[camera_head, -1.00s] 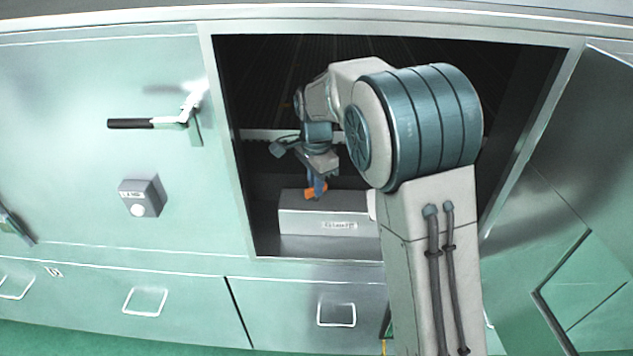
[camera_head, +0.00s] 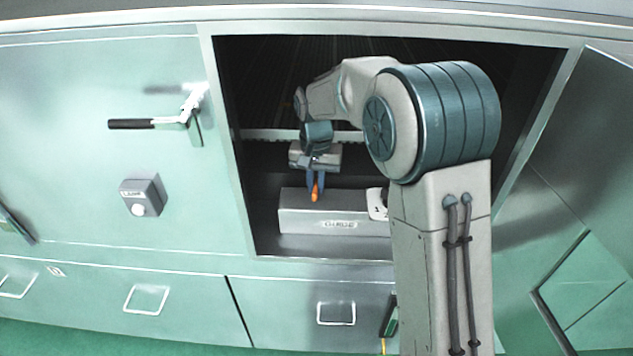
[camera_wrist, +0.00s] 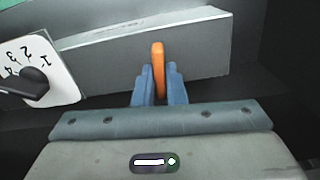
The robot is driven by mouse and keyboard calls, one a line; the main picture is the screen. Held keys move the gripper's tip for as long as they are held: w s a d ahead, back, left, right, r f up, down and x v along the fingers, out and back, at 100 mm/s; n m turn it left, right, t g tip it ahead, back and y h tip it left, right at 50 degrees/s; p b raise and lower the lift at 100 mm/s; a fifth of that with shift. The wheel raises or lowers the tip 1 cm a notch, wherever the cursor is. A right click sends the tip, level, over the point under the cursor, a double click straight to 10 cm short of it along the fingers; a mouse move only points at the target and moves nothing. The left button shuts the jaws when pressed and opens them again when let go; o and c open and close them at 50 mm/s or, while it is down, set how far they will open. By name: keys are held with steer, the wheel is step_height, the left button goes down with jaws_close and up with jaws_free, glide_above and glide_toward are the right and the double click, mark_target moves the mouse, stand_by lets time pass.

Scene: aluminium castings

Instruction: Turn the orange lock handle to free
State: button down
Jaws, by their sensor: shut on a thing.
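The orange lock handle (camera_head: 316,192) stands on top of a grey box (camera_head: 300,220) inside the open cabinet. In the wrist view the handle (camera_wrist: 158,68) is a narrow upright orange bar between the blue fingers, seen nearly end-on and in line with them. My gripper (camera_head: 315,184) reaches down from above and is shut on the handle; it also shows in the wrist view (camera_wrist: 158,92). The handle's lower part is hidden by the fingers and the viewing angle.
A white dial plate with numbers and a black knob (camera_wrist: 35,82) is beside the box. The cabinet's frame (camera_head: 226,150) edges the opening on the left. A lever with a black grip (camera_head: 130,124) and a grey button box (camera_head: 143,196) are on the panel at left.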

mark_target(316, 186)
steer(key=shift+r+n, duration=0.1)
steer(key=shift+n, duration=0.6)
steer(key=c, duration=1.5)
jaws_free()
step_height(316, 186, up, 8)
steer(key=shift+f, duration=0.25)
steer(key=shift+f, duration=0.1)
